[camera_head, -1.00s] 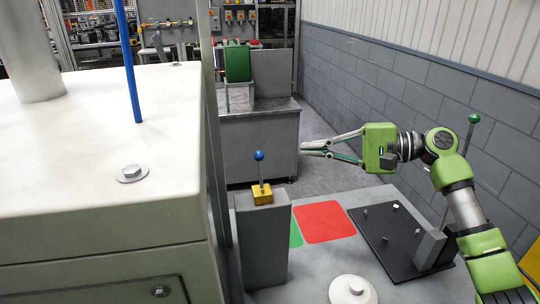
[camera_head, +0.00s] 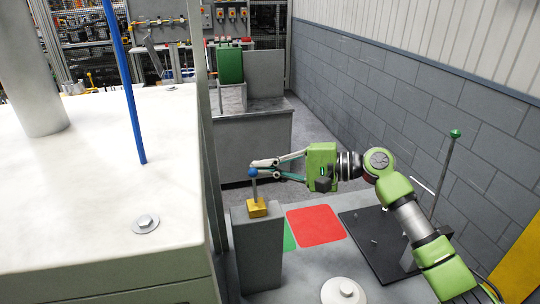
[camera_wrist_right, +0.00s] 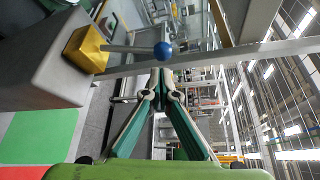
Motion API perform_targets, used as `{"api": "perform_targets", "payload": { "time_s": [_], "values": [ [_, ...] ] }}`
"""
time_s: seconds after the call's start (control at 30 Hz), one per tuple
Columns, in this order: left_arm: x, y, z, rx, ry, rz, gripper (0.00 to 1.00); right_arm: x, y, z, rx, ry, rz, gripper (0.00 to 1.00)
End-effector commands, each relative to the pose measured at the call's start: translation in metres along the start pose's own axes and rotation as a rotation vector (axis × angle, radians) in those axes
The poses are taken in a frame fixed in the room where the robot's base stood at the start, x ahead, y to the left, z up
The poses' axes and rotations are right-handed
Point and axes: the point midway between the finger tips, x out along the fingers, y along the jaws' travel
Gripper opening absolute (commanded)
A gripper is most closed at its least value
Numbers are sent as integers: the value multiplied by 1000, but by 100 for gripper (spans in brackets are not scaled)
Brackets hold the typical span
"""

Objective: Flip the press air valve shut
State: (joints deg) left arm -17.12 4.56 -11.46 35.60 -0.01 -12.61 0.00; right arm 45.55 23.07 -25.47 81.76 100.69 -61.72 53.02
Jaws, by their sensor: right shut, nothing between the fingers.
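The air valve is a yellow block (camera_head: 257,208) with an upright lever ending in a blue ball (camera_head: 252,172). It sits on top of a grey post (camera_head: 258,255). My right gripper (camera_head: 256,165) is shut and empty, with its tips at the height of the blue ball and overlapping it in the head view. In the right wrist view the blue ball (camera_wrist_right: 163,51) is just beyond the shut fingertips (camera_wrist_right: 160,72), and the yellow block (camera_wrist_right: 86,50) is to the left. I cannot tell whether the tips touch the ball. My left gripper is out of view.
A large white machine housing (camera_head: 90,200) with a blue rod (camera_head: 124,90) fills the left. A red square (camera_head: 315,226) and a black plate (camera_head: 380,262) with pegs are to the right of the post. A green-tipped rod (camera_head: 445,175) stands near the block wall.

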Motion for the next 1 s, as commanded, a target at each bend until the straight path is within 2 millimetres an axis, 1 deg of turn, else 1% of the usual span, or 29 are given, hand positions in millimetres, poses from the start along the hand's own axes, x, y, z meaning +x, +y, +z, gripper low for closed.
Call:
{"api": "perform_targets", "payload": {
  "time_s": [0.03,0.2,0.57,0.67,0.8,1.0],
  "values": [
    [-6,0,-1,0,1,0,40,-3,-2,5,-1,1,2,0],
    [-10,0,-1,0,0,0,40,-5,0,12,1,0,0,0],
    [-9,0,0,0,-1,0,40,-5,1,13,1,0,0,0],
    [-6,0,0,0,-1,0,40,-5,1,13,-7,0,-4,0],
    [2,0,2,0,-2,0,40,-6,3,15,-36,-1,-20,0],
    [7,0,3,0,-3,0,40,-7,1,18,-66,-2,-36,0]
  ]
}}
